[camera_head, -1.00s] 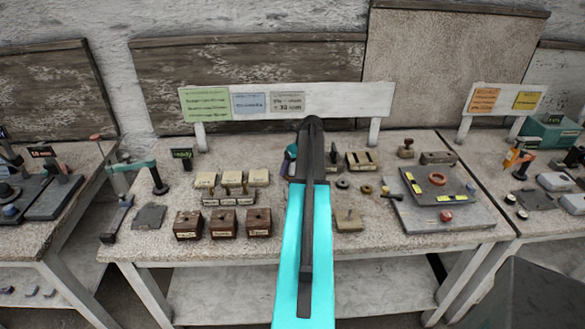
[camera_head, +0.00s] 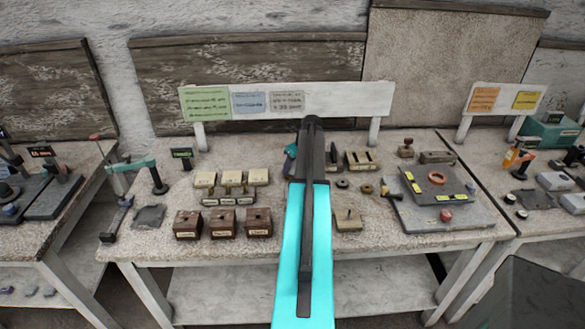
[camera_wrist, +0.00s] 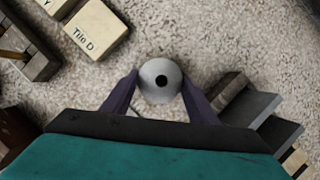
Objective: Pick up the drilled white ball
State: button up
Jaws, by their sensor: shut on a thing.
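The drilled white ball (camera_wrist: 158,82) shows in the wrist view as a pale round ball with a dark hole facing the camera. My gripper (camera_wrist: 158,90) has one dark finger on each side of the ball and is shut on it. I cannot tell whether the ball touches the table top.
A block marked Tile D (camera_wrist: 96,28) lies up-left of the ball. Grey stepped blocks (camera_wrist: 248,105) stand close on the right. Brown drilled boxes (camera_head: 222,222) and a grey board (camera_head: 445,215) flank my arm on the speckled table (camera_head: 160,245).

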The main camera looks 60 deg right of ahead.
jog(key=shift+r, duration=0.1)
jog(key=shift+r+b, duration=0.85)
jog(key=shift+r, duration=0.5)
jog(key=shift+s+r, duration=0.25)
jog(key=shift+r, duration=0.05)
jog(key=s+a+r+b, duration=0.1)
jog(key=s+b, duration=0.3)
jog(key=s, duration=1.1)
jog(key=shift+s+r, duration=0.25)
jog(key=shift+r, duration=0.05)
jog(key=shift+a, duration=0.1)
